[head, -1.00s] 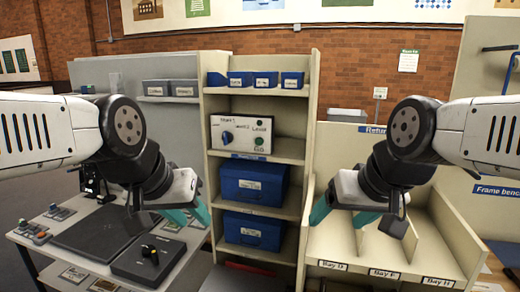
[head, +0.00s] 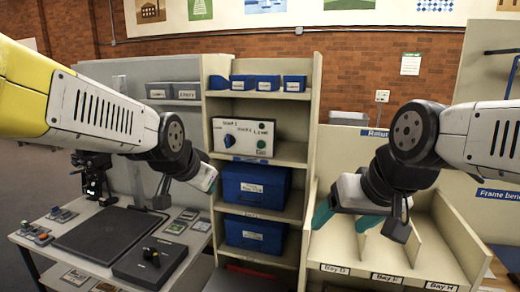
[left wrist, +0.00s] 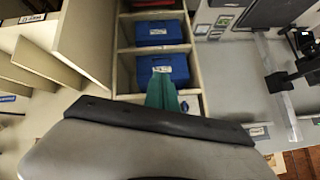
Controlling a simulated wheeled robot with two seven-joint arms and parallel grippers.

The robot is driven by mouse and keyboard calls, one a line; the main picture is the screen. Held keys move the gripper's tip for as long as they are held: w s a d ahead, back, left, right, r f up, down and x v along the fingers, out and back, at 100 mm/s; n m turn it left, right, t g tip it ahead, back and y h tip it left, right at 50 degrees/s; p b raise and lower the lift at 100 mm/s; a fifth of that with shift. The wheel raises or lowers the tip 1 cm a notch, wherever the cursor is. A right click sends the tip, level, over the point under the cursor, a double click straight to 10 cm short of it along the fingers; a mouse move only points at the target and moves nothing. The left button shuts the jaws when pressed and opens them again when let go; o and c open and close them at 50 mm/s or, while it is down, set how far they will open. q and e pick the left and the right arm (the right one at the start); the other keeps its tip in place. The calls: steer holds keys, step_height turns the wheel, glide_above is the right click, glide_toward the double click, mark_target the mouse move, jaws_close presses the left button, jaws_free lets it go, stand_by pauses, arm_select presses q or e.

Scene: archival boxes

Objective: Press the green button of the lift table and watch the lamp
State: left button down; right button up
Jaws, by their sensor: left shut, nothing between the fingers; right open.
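A white control box (head: 243,137) stands on the shelf unit's upper middle shelf in the head view. It has a blue knob (head: 229,141), a green round piece (head: 262,125) by the word Level, and a green round button (head: 261,144) above Go. I cannot tell if the upper piece is lit. My left gripper (head: 211,186) is below and left of the box, apart from it, its tips mostly hidden. In the left wrist view its teal fingers (left wrist: 162,92) are shut and empty, facing the shelves. My right gripper (head: 340,217) is open and empty above the bay dividers.
Blue boxes (head: 253,186) fill the shelves below the control box; small blue bins (head: 265,83) stand above it. A bench at left holds a black plate (head: 105,238) and a dark box with a knob (head: 150,260). Labelled bays (head: 385,277) stand at right.

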mark_target(260, 146)
arm_select(q)
steer(key=w+d+f+m+t+h, duration=0.1)
steer(key=w+d+m+t+h, duration=0.1)
steer(key=w+m, duration=0.6)
steer(key=w+d+f+m+t+h, duration=0.2)
steer(key=w+d+m+t, duration=0.2)
steer(key=w, duration=1)
steer(key=shift+w+m+t+h, duration=0.3)
steer(key=shift+m+t, duration=1)
steer(key=shift+m, duration=0.6)
steer(key=x, duration=1.4)
